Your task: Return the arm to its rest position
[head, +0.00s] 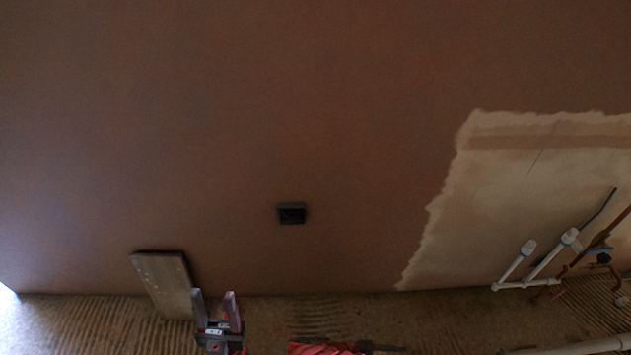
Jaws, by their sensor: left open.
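My left gripper (215,305) shows at the bottom of the head view, left of centre. Its two fingers point up the picture and stand apart, with nothing between them. The rest of my left arm is mostly outside the frame. The gripper's fingers appear just right of the lower end of a board that leans on the wall; I cannot tell how far apart they are in depth. My right gripper does not show clearly.
A grey-brown board (163,283) leans against the brown plastered wall (300,110). A dark square box (291,214) sits in the wall. White pipes (541,262) and copper pipes stand at the right, by a pale bare patch (530,200). A red object (325,348) lies at the bottom edge.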

